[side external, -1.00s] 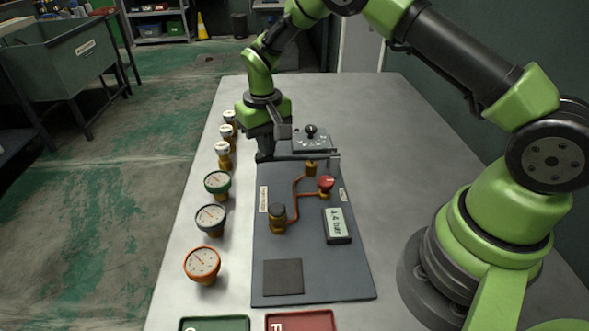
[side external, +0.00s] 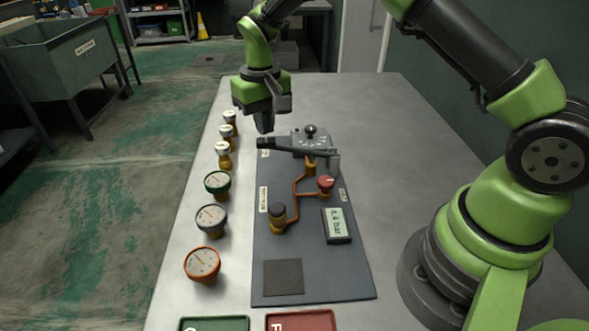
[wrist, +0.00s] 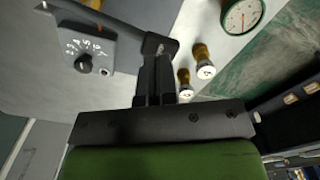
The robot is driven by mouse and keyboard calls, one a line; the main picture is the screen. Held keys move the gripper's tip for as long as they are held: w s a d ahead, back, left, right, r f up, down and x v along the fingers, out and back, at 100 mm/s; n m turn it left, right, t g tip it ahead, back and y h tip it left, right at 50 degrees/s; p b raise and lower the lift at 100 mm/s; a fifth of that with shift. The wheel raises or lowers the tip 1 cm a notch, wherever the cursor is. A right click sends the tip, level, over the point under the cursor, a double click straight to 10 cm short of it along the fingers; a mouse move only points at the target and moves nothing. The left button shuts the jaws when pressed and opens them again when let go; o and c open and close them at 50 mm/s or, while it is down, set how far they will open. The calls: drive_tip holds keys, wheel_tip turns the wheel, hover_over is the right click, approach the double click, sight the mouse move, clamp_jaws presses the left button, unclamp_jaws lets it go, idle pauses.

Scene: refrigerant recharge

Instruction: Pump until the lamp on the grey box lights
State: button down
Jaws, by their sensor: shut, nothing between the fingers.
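The grey box (side external: 308,152) stands at the far end of the dark board, with a black knob (side external: 311,130) and white marks on top. It also shows in the wrist view (wrist: 75,45). I make out no clear lamp glow on it. A dark pump lever (side external: 290,147) runs across its near side, with its left end tilted up; it also shows in the wrist view (wrist: 115,23). My gripper (side external: 265,129) is shut and empty, pointing down just above the lever's left end. In the wrist view the fingertips (wrist: 158,52) overlap the lever's end block; contact is unclear.
The board (side external: 350,275) carries copper pipes, a red knob (side external: 326,182), a dark-capped fitting (side external: 278,215) and a display (side external: 337,225) reading in bar, digits unclear. Several gauges (side external: 202,263) line the left. Green (side external: 214,323) and red (side external: 301,321) trays stand in front. The table's right is clear.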

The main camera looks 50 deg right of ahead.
sight(266, 140)
drive_tip(key=shift+f, duration=1.7)
drive_tip(key=shift+r, duration=2.1)
wheel_tip(266, 140, up, 4)
drive_tip(key=shift+r, duration=0.5)
